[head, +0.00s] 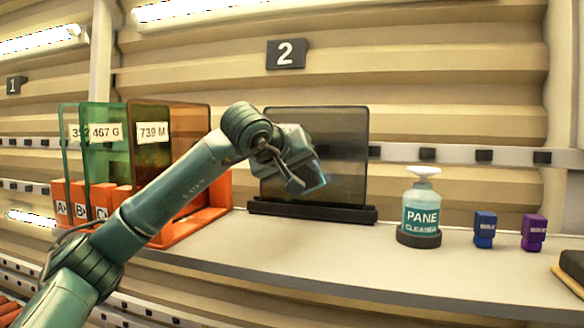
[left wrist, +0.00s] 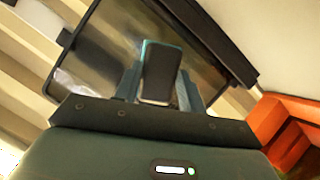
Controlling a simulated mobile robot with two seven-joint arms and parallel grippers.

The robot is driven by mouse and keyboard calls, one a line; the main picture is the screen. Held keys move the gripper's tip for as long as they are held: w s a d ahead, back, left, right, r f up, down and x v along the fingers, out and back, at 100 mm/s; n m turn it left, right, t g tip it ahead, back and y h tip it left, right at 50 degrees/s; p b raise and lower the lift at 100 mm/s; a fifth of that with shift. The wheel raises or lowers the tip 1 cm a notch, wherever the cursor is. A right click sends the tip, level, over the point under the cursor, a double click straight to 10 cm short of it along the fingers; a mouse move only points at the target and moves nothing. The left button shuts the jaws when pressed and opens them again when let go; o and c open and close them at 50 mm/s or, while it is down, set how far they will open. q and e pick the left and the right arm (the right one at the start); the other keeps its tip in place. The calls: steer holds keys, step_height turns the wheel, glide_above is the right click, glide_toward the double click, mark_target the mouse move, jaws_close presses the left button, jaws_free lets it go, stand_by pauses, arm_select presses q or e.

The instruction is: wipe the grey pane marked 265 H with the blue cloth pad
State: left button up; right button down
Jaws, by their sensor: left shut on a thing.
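The grey pane (head: 345,150) stands upright in a black base on the shelf, under sign 2. Its 265 H label is not visible; my left arm covers part of the pane. The pane also shows tilted in the left wrist view (left wrist: 105,45). My left gripper (head: 305,182) is in front of the pane's lower left part, shut on the pad. The pad (left wrist: 160,75) looks dark with a blue-teal edge, between the fingers; its bluish edge shows in the head view (head: 319,186). Whether it touches the pane I cannot tell. My right gripper is out of view.
An orange rack (head: 215,222) with coloured panes, including the brown 739 M pane (head: 190,125), stands left. Right of the grey pane are a pane cleaner bottle (head: 421,210), a blue block (head: 485,228) and a purple block (head: 534,232). The shelf front (head: 330,255) is clear.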

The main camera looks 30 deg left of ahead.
arm_select(q)
steer(key=shift+w+d+p, duration=0.25)
steer(key=shift+d+p, duration=0.15)
steer(key=shift+d, duration=0.4)
steer(key=d+p, duration=0.1)
steer(key=d, duration=0.1)
steer(key=w+d, duration=0.1)
steer(key=d, duration=0.2)
steer(key=shift+w+p, duration=0.2)
steer(key=shift+p, duration=0.15)
steer(key=s+a, duration=0.2)
steer(key=a, duration=0.8)
steer(key=shift+s+a, duration=0.15)
steer(key=shift+s, duration=0.15)
steer(key=s+d, duration=0.1)
steer(key=s, duration=0.4)
steer(key=shift+s+d+r+b, duration=0.2)
steer(key=shift+s+r+b, duration=0.2)
